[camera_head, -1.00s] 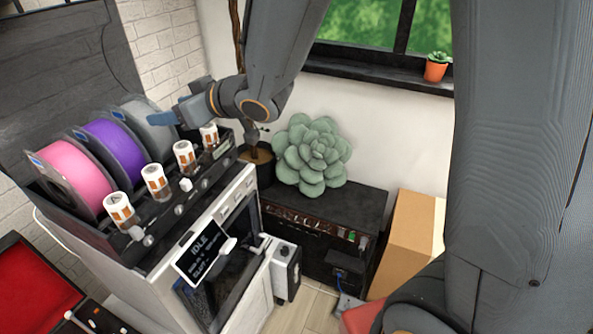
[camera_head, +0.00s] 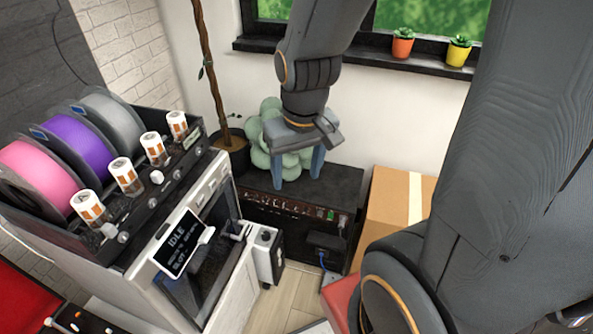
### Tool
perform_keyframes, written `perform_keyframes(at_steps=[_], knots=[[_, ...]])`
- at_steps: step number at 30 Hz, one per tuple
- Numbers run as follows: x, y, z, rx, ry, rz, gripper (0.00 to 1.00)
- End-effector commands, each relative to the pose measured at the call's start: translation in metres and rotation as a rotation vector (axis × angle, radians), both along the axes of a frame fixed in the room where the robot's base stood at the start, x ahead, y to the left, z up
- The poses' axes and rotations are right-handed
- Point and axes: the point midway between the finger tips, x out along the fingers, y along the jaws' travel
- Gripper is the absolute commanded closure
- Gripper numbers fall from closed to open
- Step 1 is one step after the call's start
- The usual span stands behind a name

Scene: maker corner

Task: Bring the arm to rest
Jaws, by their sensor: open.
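My gripper (camera_head: 298,172) hangs from my arm near the top middle of the head view, its two blue fingers pointing down and spread apart with nothing between them. It is in front of the green succulent-shaped cushion (camera_head: 268,128) and hides much of it. The fingertips appear over the black amplifier-like box (camera_head: 347,190); whether they touch anything cannot be told, but a gap shows between them. A large link of my arm fills the right side.
A printer (camera_head: 150,262) with an "IDLE" screen (camera_head: 181,243) stands left, with pink (camera_head: 38,172), purple (camera_head: 80,150) and grey (camera_head: 112,122) spools on top. A cardboard box (camera_head: 393,205) stands right of the amplifier. Potted plants line the windowsill (camera_head: 350,54).

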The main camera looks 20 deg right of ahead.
Motion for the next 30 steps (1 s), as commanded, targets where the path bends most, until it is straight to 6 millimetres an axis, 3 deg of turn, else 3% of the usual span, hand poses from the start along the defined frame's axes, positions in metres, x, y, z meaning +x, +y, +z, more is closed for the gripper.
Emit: perform_keyframes(at_steps=[16,24,30], knots=[[0.001,0.0,0.0,-0.001,-0.002,0.001,0.41],[0.002,0.0,-0.027,-0.001,0.024,0.004,0.41],[0.001,0.0,-0.027,-0.002,0.027,0.005,0.41]])
